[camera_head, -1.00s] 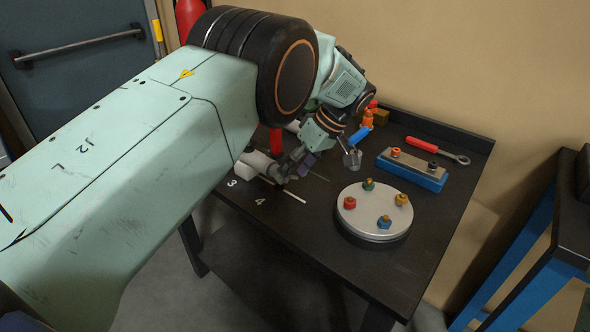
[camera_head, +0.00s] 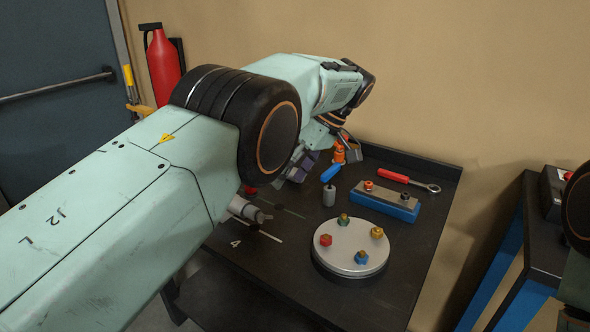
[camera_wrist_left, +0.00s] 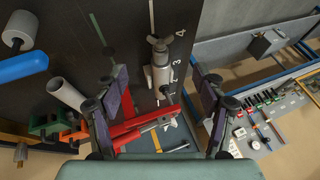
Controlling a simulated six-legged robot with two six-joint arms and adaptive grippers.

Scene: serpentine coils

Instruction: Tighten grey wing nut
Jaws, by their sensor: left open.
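The grey wing nut (camera_head: 263,216) sits at the end of a pale grey cylindrical fitting (camera_head: 243,208) by the number 4 on the dark bench. In the left wrist view the wing nut (camera_wrist_left: 159,43) is ahead of the fingers, on the fitting's upper end (camera_wrist_left: 161,74). My left gripper (camera_head: 322,160) is above the back of the bench, partly hidden by its own arm. In the left wrist view my left gripper (camera_wrist_left: 160,80) has its purple-padded fingers wide apart, with nothing held between them. The fingers are clear of the wing nut. My right gripper is out of view.
A round plate (camera_head: 350,248) carries several coloured nuts. A blue block (camera_head: 386,205) and a red-handled wrench (camera_head: 408,180) lie behind it. A blue-handled tool (camera_head: 331,173) stands near my gripper. Red tools (camera_wrist_left: 140,128) lie near the fingers in the left wrist view.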

